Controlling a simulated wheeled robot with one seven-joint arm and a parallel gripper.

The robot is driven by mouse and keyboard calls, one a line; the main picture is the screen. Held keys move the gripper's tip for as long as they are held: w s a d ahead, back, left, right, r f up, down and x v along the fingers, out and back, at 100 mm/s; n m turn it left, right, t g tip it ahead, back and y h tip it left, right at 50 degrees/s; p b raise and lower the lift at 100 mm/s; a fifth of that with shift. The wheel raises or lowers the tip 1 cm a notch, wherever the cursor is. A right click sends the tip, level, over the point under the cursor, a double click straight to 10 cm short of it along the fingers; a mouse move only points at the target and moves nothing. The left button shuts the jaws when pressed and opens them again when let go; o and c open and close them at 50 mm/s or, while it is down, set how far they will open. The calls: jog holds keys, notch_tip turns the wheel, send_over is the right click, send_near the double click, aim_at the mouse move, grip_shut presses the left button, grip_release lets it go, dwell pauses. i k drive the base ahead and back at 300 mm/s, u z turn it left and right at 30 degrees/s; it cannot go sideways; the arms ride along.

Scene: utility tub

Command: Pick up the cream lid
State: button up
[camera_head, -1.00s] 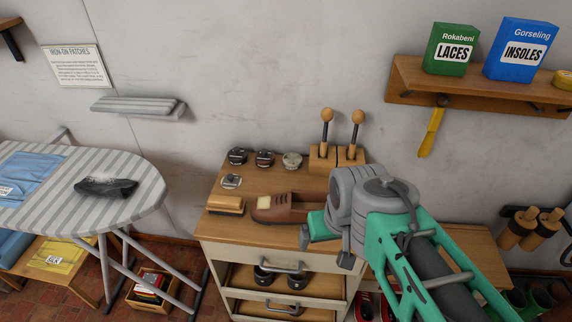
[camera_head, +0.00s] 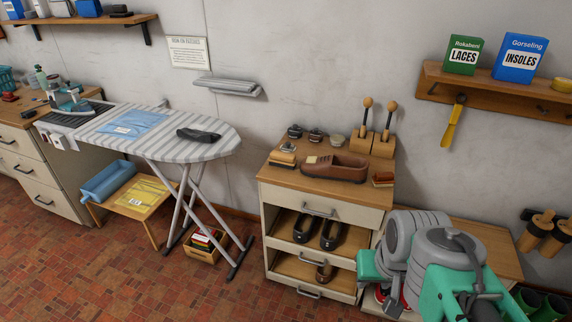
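A small round cream tin (camera_head: 338,140) stands at the back of the wooden cabinet top, right of a dark tin (camera_head: 295,131) and a brown tin (camera_head: 315,134). Its pale top may be the cream lid, but it is too small to tell lid from tin. A small dark-and-light round piece (camera_head: 289,147) lies in front of the dark tin, by a brush. My gripper (camera_head: 392,303) is at the lower right, in front of the cabinet's right side, well away from and below the tins. Its fingers are mostly hidden by my arm, so its opening is unclear.
A brown shoe (camera_head: 336,168) lies in front of the tins, between a brush (camera_head: 282,160) and a dark red brush (camera_head: 383,180). Wooden blocks with upright handles (camera_head: 383,143) stand right of the tins. An ironing board (camera_head: 170,130) is at left. Open floor lies in front.

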aim_at(288, 147)
jog(key=u, duration=0.65)
jog(key=i, duration=0.4)
jog(key=u, duration=0.8)
jog(key=i, duration=1.75)
jog(key=z, duration=0.8)
